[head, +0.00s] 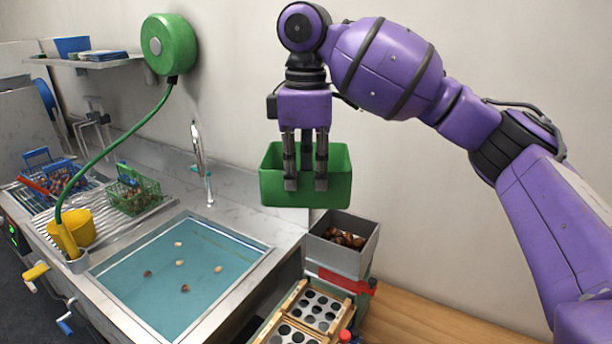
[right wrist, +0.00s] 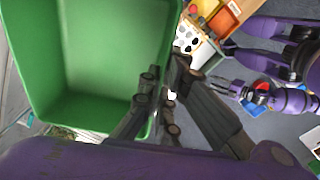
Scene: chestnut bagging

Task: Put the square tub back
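The green square tub (head: 335,188) is in the air at the centre of the head view, above and a little left of a grey bin. It looks empty inside, and its open top shows in the right wrist view (right wrist: 100,60). My right gripper (head: 305,182) comes down on it from above and is shut on its near wall, with the fingers over the rim. The wall between the fingers is partly hidden.
Below the tub, the grey bin (head: 340,258) holds brown chestnuts. A tray with round holes (head: 318,310) stands in front. At left are the water-filled sink (head: 190,270) with several floating bits, a yellow cup (head: 78,230), and green (head: 150,197) and blue baskets. Wooden counter at right is clear.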

